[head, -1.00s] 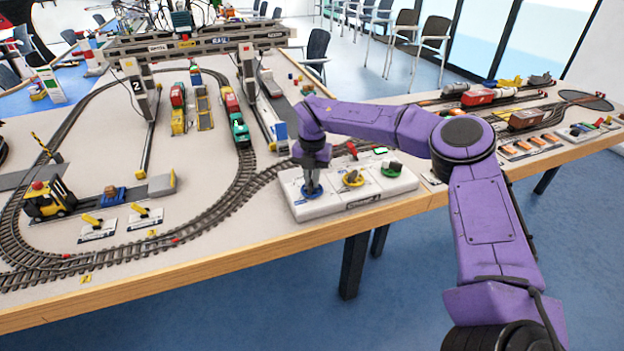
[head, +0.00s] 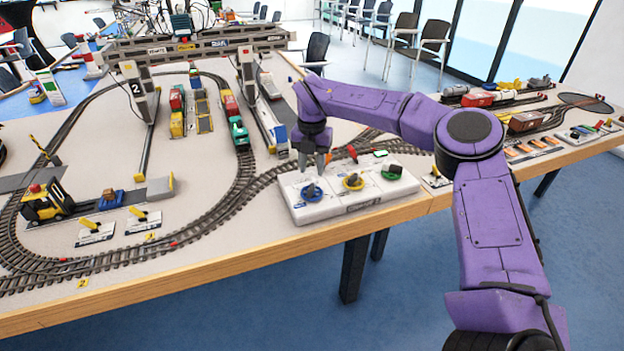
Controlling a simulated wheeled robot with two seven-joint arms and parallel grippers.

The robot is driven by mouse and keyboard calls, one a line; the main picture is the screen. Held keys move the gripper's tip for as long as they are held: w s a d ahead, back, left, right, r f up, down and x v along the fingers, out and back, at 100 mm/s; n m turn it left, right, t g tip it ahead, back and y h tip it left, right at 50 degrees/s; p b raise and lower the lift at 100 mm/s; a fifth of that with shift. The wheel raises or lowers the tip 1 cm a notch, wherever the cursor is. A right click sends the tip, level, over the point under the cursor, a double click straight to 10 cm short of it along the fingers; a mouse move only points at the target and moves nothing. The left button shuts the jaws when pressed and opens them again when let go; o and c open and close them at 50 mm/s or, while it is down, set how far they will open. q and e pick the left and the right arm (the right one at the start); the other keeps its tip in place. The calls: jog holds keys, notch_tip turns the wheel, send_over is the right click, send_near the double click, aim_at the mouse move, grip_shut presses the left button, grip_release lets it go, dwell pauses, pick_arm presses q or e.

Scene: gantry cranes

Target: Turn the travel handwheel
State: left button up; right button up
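A white control box (head: 350,208) stands at the table's front edge. It carries a blue handwheel (head: 311,193), a yellow handwheel (head: 353,182) and a green handwheel (head: 391,172). Their labels are too small to read, so I cannot tell which is for travel. A grey gantry crane (head: 205,42) marked "2" spans the tracks at the back left. My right gripper (head: 314,168) points down just above the blue handwheel, apart from it. Its fingers look spread, with nothing between them. My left gripper is not in view.
Model tracks with trains (head: 234,123) run left of the box. A yellow forklift (head: 47,202) and small lever plates (head: 95,233) are at the left. A second table section with wagons (head: 478,99) lies to the right. Air above the box's right half is partly under my arm.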

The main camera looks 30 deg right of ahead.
aim_at(312, 184)
notch_tip(312, 184, up, 5)
jog(key=shift+r, duration=0.1)
